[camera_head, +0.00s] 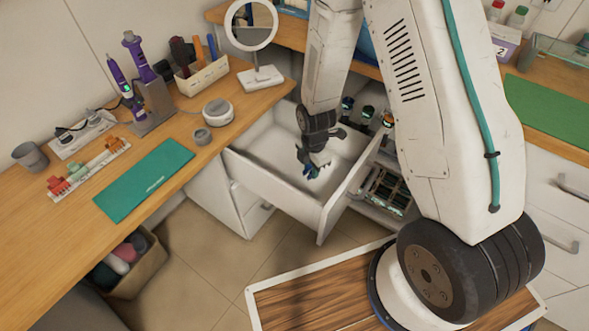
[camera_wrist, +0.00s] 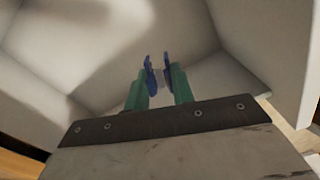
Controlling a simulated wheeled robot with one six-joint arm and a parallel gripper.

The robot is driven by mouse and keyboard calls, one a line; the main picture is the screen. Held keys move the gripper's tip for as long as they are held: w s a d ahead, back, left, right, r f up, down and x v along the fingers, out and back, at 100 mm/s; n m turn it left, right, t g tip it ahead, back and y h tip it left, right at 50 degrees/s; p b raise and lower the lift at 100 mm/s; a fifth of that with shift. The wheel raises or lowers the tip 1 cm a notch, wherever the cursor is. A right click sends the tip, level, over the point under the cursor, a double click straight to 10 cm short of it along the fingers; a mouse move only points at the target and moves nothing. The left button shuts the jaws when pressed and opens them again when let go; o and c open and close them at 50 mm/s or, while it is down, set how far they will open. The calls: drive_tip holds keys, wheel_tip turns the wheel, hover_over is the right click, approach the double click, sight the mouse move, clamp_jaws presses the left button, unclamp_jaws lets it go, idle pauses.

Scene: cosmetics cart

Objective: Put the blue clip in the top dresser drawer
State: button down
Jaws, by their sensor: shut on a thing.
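The top dresser drawer (camera_head: 278,184) is pulled open and its white inside shows in the head view. Its pale walls also fill the wrist view (camera_wrist: 220,45). My gripper (camera_head: 310,170) is over the open drawer, pointing down into it. In the wrist view my gripper (camera_wrist: 158,82) has green fingers closed around the blue clip (camera_wrist: 149,65). The clip shows as two dark blue parts between and beyond the fingertips. In the head view the clip (camera_head: 313,173) is small and partly hidden by the fingers. I cannot tell whether it touches the drawer bottom.
Right of the drawer is an open compartment with bottles and a rack (camera_head: 388,192). The wooden counter (camera_head: 60,235) at left holds a green mat (camera_head: 145,178), a clip rack (camera_head: 88,168), a round white container (camera_head: 218,112) and a mirror (camera_head: 252,25). A bin (camera_head: 137,270) stands below.

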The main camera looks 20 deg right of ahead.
drive_tip(key=f+n, duration=0.1)
drive_tip(key=f, duration=0.2)
drive_tip(key=s+f+n, duration=0.1)
drive_tip(key=f, duration=0.3)
drive_tip(key=s+f+n, duration=0.1)
drive_tip(key=f+n, duration=0.1)
drive_tip(key=f, duration=0.2)
drive_tip(key=shift+a+f, duration=0.15)
drive_tip(key=shift+a, duration=0.05)
drive_tip(key=shift+f, duration=0.15)
drive_tip(key=c, duration=1.2)
unclamp_jaws()
